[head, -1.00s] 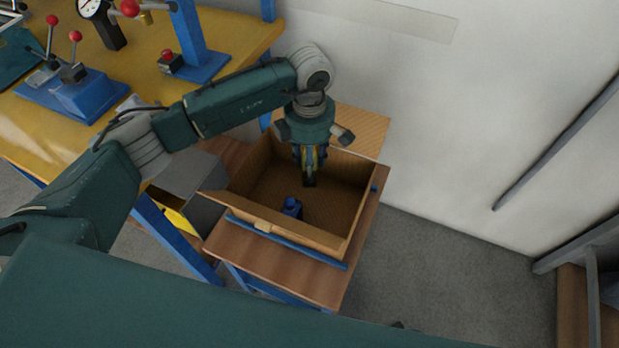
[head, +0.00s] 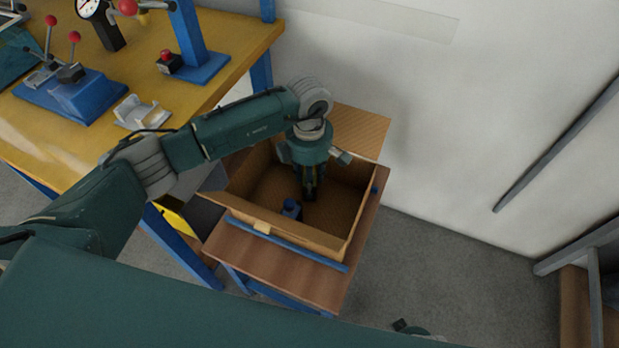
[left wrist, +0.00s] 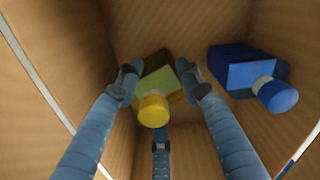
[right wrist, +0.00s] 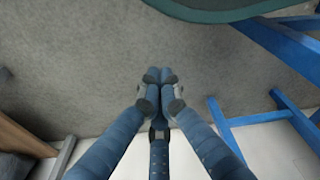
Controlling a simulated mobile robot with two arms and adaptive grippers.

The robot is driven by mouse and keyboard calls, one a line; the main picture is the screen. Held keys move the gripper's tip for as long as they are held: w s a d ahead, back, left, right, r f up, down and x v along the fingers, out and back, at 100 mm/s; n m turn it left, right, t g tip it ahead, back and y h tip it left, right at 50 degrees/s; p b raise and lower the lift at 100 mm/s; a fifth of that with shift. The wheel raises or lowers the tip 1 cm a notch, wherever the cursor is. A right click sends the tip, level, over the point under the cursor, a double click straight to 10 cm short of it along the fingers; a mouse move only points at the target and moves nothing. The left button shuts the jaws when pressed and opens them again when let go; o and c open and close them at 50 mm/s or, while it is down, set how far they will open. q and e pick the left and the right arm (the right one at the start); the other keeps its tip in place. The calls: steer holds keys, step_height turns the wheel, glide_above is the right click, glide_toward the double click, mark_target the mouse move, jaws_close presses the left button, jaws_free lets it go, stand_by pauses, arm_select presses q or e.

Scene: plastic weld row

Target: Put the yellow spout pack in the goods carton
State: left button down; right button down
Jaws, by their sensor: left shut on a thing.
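The goods carton (head: 357,205) is an open brown box on a small wooden-topped stand. My left gripper (head: 309,190) points down inside it, between its walls. In the left wrist view the fingers (left wrist: 161,84) are shut on the yellow spout pack (left wrist: 154,108), a yellow-green pack with a round yellow cap. The pack is low in the carton; I cannot tell whether it touches the floor. My right gripper (right wrist: 160,82) has its fingertips together, empty, above the grey floor.
A blue spout pack (head: 291,209) is in the carton, beside the yellow one, also in the left wrist view (left wrist: 252,74). A blue bar (head: 290,244) runs along the stand's front edge. A yellow workbench (head: 140,60) with blue fixtures stands at the left.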

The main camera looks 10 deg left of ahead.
arm_select(q)
steer(key=c, duration=1.1)
jaws_free()
arm_select(e)
steer(key=shift+w+r, duration=0.3)
steer(key=shift+w, duration=0.05)
arm_select(q)
steer(key=shift+r, duration=0.15)
step_height(320, 180, up, 3)
steer(key=shift+w+f+p, duration=0.15)
steer(key=shift+f+p, duration=0.05)
steer(key=shift+p, duration=0.1)
step_height(320, 180, up, 8)
steer(key=shift+r+p, duration=0.1)
steer(key=shift+p, duration=0.2)
steer(key=shift+r, duration=0.6)
arm_select(e)
steer(key=shift+s+d+f, duration=0.2)
steer(key=shift+s+f, duration=1.2)
steer(key=shift+f, duration=0.2)
